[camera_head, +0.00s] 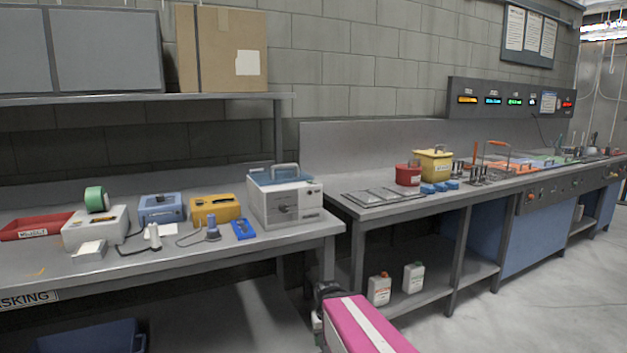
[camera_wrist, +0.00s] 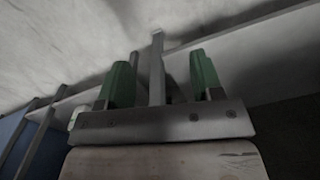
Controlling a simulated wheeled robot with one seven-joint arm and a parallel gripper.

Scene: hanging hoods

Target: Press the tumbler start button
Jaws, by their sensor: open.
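A grey-white box-shaped machine (camera_head: 285,203) with a bluish lid and a metal handle stands at the right end of the left bench in the head view. It may be the tumbler. Small dark details show on its front, but I cannot tell which is a start button. My gripper shows in the wrist view with two green fingers (camera_wrist: 162,78) spread apart and nothing held between them. My magenta arm is low in the head view, below the bench top and in front of the gap between the benches. The fingers are not clear there.
The left bench (camera_head: 175,262) also holds a red tray (camera_head: 38,226), a green tape roll (camera_head: 97,199), and blue (camera_head: 162,208) and yellow (camera_head: 215,209) boxes. The right bench carries a yellow container (camera_head: 433,165) and a red pot (camera_head: 407,175). Floor (camera_head: 500,310) is clear at right.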

